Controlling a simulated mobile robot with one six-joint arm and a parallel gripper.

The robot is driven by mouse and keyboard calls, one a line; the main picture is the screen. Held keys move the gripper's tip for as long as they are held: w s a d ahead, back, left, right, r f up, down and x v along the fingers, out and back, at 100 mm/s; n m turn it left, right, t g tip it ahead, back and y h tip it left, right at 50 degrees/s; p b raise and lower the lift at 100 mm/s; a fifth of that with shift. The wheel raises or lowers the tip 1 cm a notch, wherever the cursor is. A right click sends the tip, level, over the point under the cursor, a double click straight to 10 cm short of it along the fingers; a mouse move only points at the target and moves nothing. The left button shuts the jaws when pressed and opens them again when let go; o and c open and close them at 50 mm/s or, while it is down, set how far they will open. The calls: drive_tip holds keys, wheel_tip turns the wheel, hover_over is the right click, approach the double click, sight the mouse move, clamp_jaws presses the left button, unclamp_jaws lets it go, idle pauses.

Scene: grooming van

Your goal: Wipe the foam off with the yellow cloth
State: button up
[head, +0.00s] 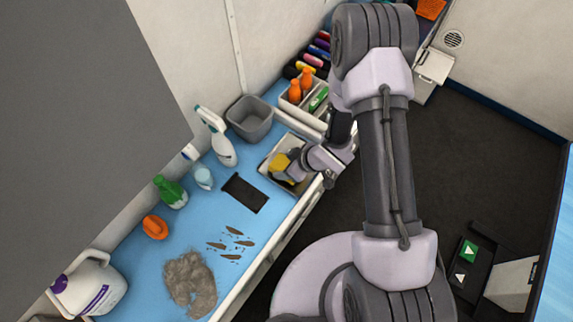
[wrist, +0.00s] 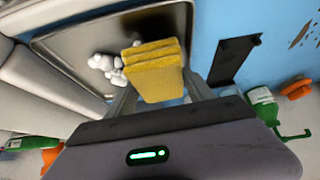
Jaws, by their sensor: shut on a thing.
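The yellow cloth (wrist: 153,70) is a thick folded pad held between the two fingers of my gripper (wrist: 160,95) in the wrist view. It also shows in the head view (head: 280,166), where my gripper (head: 292,168) is over the metal tray (head: 270,172). White foam (wrist: 108,64) lies in small lumps on the tray (wrist: 70,48), right beside the cloth in the wrist view. The cloth covers part of the tray, so foam behind it may be hidden. I cannot tell whether the cloth touches the tray. In the head view the foam is hidden.
A black mat (head: 245,193) lies near the tray. A white spray bottle (head: 216,137) and a grey bin (head: 250,119) stand behind it. A caddy (head: 302,108) holds orange bottles. A fur pile (head: 190,284) and brown smears (head: 232,243) lie on the blue counter (head: 140,262).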

drive_tip(key=shift+f+b, duration=0.75)
drive_tip(key=shift+f, duration=0.15)
